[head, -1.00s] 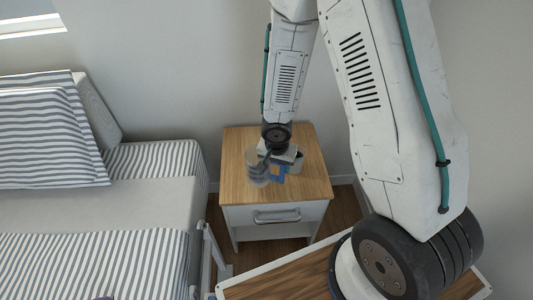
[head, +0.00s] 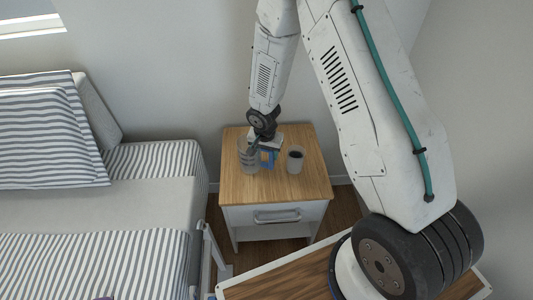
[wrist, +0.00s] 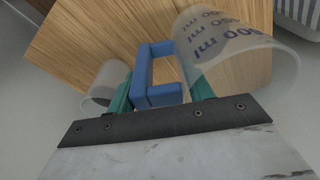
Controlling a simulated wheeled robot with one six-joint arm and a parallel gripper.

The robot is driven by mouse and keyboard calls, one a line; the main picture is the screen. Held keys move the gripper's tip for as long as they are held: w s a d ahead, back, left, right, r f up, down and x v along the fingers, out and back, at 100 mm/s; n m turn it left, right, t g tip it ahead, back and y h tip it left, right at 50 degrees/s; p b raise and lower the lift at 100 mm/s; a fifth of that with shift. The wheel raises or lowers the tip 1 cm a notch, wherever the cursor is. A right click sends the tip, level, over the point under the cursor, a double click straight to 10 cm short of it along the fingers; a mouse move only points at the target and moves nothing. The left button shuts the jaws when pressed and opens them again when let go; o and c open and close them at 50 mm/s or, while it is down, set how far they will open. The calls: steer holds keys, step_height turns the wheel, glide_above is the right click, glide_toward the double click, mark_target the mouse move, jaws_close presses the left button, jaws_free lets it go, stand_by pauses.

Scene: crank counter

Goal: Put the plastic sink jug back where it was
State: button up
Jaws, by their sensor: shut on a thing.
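The plastic jug (head: 247,160) is clear with measuring marks and a blue handle (head: 268,159). In the head view it is over the left part of the nightstand top, upright as far as I see. My gripper (head: 265,146) is shut on the handle from behind and above. In the wrist view the teal fingers (wrist: 160,91) lie on either side of the blue handle's bar, and the jug's printed wall (wrist: 238,48) shows at right. I cannot tell whether the jug's base touches the wood.
A small cup with dark contents (head: 295,160) stands on the nightstand (head: 301,188), right of the jug; its pale wall (wrist: 104,88) shows at left in the wrist view. A bed with striped bedding (head: 150,165) is at left, a wall behind. The front of the top is clear.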

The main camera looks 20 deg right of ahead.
steer(key=shift+f, duration=0.4)
steer(key=o, duration=1.4)
